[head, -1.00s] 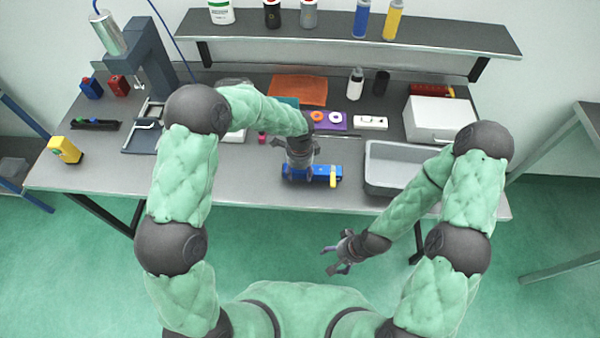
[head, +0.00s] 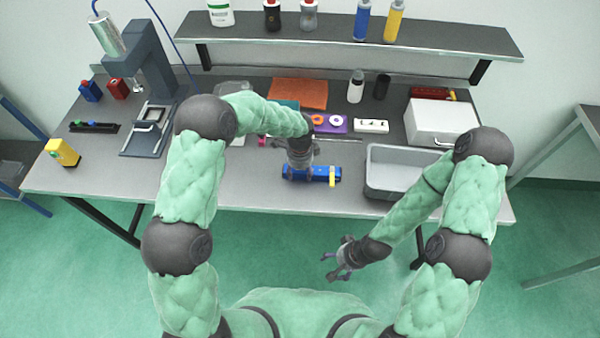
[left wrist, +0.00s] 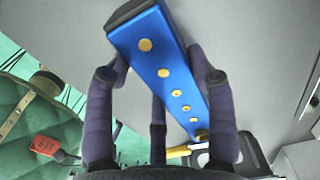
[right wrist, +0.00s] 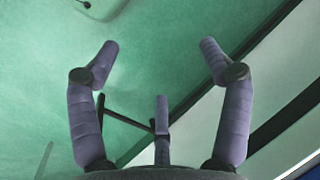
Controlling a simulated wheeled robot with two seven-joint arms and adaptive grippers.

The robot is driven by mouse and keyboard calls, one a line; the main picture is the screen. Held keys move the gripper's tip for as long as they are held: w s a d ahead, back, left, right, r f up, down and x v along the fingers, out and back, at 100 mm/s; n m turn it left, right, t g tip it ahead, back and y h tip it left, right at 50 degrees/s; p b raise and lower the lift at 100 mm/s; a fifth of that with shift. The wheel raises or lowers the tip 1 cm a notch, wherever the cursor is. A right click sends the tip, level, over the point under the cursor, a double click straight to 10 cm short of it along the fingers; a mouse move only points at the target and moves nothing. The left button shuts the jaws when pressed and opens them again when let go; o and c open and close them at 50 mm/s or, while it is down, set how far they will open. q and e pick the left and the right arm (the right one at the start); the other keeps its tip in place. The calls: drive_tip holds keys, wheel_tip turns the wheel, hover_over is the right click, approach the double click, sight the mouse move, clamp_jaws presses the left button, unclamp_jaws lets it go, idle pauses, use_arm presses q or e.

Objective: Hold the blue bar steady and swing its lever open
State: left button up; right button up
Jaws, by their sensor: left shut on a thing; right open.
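The blue bar (head: 320,174) lies near the front edge of the bench, left of the grey bin. Its yellow lever (head: 333,176) shows near its right end and runs across it. My left gripper (head: 297,172) is shut on the left part of the bar. In the left wrist view the blue bar (left wrist: 172,75), with a row of brass-coloured discs, is between the fingers, and the yellow lever (left wrist: 178,152) is partly hidden at its far end. My right gripper (head: 332,268) is open and empty, in front of the bench over the green floor; its spread fingers show in the right wrist view (right wrist: 160,65).
The grey bin (head: 380,190) stands right of the bar, with a white box (head: 440,118) behind it. A purple block (head: 330,123), a white block (head: 371,126) and an orange mat (head: 298,92) lie behind the bar.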

idle(0.7)
drive_tip(key=c, duration=0.5)
drive_tip(key=shift+w+r, duration=0.15)
drive_tip(key=shift+w, duration=0.15)
drive_tip(key=c, duration=0.4)
drive_tip(key=w+r+n, duration=0.1)
drive_tip(key=w+a+n, duration=0.1)
drive_tip(key=w, duration=0.1)
drive_tip(key=shift+r+n, duration=0.35)
drive_tip(key=shift+n, duration=0.05)
clamp_jaws()
drive_tip(key=w+a+r+n+h, duration=0.2)
drive_tip(key=w+a+r+n, duration=0.1)
drive_tip(key=w+r+n, duration=0.75)
drive_tip(key=w+a+r+n+h, duration=0.2)
drive_tip(key=w+r+n, duration=0.55)
drive_tip(key=r, duration=0.55)
wheel_tip(320, 180, down, 6)
drive_tip(key=shift+w, duration=0.3)
drive_tip(key=shift+f, duration=0.2)
